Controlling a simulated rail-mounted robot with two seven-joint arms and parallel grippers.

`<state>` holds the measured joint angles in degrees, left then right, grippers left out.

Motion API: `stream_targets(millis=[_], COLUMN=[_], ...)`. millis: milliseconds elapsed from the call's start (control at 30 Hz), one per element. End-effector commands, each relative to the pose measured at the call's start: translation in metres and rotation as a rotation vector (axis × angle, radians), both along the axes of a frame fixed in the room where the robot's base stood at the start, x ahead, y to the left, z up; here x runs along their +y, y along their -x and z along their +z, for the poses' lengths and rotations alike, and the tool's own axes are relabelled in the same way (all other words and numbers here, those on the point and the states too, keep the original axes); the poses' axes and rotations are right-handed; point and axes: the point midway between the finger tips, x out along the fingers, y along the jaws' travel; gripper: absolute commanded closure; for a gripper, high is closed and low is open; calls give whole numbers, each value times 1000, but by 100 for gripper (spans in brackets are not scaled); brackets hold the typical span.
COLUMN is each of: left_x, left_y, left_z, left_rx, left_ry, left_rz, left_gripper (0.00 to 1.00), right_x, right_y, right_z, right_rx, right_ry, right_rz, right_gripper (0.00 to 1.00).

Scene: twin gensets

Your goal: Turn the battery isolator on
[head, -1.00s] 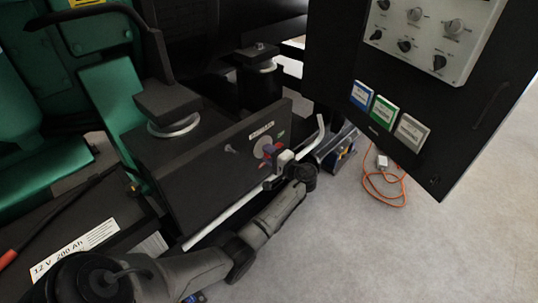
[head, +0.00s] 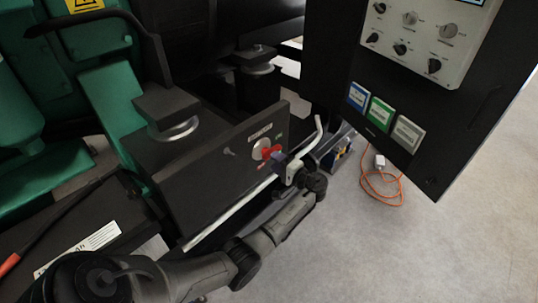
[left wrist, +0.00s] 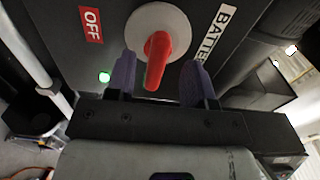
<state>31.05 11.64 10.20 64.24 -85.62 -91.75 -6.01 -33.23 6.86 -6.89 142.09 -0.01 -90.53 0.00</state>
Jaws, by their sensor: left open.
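The battery isolator is a pale round disc (head: 262,148) with a red handle (head: 271,153) on the front of a dark box under a BATTERY label (head: 260,133). In the left wrist view the red handle (left wrist: 160,52) points down from the disc (left wrist: 150,20), away from the red OFF label (left wrist: 90,25). My left gripper (head: 284,160) is open just in front of the isolator. Its purple fingers (left wrist: 158,82) stand on either side of the handle's end, with a visible gap on both sides. My right gripper is not in view.
A pale rail (head: 230,214) runs along the box front, close to my left gripper. A dark control panel (head: 450,130) with knobs hangs at the right. An orange cable (head: 383,200) lies on the clear floor. A battery (head: 90,245) stands at the lower left.

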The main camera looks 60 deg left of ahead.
Motion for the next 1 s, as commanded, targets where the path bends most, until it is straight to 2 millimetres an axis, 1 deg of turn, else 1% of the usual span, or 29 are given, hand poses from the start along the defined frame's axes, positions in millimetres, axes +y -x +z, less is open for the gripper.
stream_targets(millis=[33, 200, 400, 633, 1000], left_x=[-12, -43, -70, -85, -87], left_y=[-4, -13, -20, -24, -25], left_z=[4, 2, 1, 0, 0], left_rx=[2, 3, 1, 0, 0], left_ry=[1, 2, 1, 0, -1], left_rz=[-3, -3, -1, 0, 0], left_gripper=[51, 51, 51, 51, 51], right_x=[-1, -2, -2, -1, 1], right_y=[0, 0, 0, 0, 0], right_z=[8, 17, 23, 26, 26], right_rx=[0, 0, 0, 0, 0], right_ry=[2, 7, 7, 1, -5], right_rz=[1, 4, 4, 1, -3], right_gripper=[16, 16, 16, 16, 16])
